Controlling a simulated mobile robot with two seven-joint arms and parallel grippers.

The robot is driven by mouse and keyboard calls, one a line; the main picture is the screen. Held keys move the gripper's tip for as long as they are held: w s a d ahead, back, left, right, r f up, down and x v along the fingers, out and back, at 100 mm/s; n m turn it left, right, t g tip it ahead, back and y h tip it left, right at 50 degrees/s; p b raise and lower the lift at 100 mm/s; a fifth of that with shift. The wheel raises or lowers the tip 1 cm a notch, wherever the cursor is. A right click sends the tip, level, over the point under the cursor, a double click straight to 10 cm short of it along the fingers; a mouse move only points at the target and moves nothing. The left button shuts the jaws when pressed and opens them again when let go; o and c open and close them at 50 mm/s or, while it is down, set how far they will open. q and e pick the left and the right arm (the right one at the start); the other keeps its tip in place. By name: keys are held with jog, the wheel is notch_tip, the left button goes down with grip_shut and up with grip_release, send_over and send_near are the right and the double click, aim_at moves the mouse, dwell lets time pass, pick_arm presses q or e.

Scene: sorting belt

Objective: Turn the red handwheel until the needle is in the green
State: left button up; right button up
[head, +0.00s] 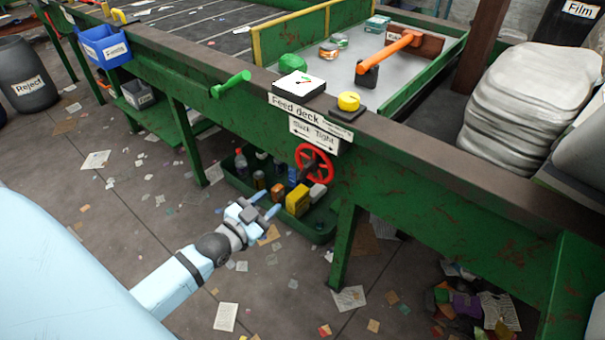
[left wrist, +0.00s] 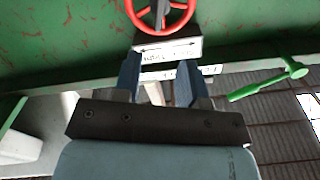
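The red handwheel (head: 314,150) is mounted on the green side of the feed deck, under a "Slack Tight" label (head: 313,133). It also shows at the top of the left wrist view (left wrist: 129,10), partly cut off. A white-faced gauge (head: 292,84) sits on the deck rim above; its needle and coloured marks are too small to read surely. My left gripper (head: 266,203) is open and empty, below and left of the wheel, apart from it. In the left wrist view its two fingers (left wrist: 158,68) point toward the wheel with a gap between them.
A yellow button (head: 348,101) is right of the gauge, and a green lever (head: 231,84) sticks out to the left. Beneath the wheel, a green bin (head: 316,237) holds bottles and boxes. A deck leg (head: 343,245) stands right of it. Litter covers the floor.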

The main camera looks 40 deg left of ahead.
aim_at(302, 174)
pick_arm(q)
jog(key=w, duration=0.4)
jog(key=w+b, duration=0.1)
jog(key=w, duration=0.4)
jog(key=w+d+b, duration=0.1)
jog(key=w, duration=0.3)
jog(key=shift+w, duration=0.35)
grip_shut()
